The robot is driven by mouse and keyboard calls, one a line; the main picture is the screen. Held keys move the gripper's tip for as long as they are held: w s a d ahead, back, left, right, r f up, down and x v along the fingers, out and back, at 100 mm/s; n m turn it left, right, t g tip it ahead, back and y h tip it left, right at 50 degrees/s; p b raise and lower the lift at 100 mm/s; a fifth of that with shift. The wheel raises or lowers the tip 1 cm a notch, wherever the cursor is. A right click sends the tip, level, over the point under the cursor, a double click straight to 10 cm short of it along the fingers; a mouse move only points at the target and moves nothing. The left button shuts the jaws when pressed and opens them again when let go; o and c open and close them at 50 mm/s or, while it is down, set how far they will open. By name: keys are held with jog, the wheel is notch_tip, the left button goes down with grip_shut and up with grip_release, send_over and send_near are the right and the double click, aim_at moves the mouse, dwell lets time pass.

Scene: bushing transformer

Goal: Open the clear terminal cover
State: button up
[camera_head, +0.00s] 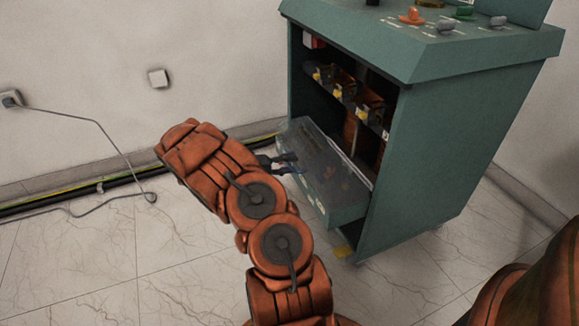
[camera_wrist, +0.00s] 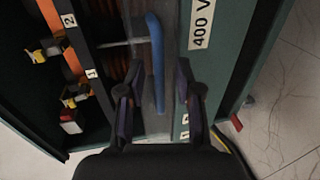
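The clear terminal cover (camera_head: 318,160) is a see-through panel on the front of the green cabinet. It leans outward at the bottom of the cabinet's open side, and the terminals above it are exposed. My gripper (camera_head: 284,162) is at the cover's left part in the head view. In the wrist view my gripper (camera_wrist: 155,95) has its two fingers apart, with a grey strip and a blue bar (camera_wrist: 156,60) showing between and beyond them. Contact with the cover cannot be told.
The green cabinet (camera_head: 455,140) has several coloured knobs on top. Inside are terminals with yellow parts (camera_head: 340,88). In the wrist view a "400 V" label (camera_wrist: 201,22) is on the green panel. A cable (camera_head: 110,140) runs along the wall at left.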

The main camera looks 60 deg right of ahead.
jog(key=shift+s+d, duration=0.1)
jog(key=shift+d, duration=0.05)
grip_shut()
dwell(0.7)
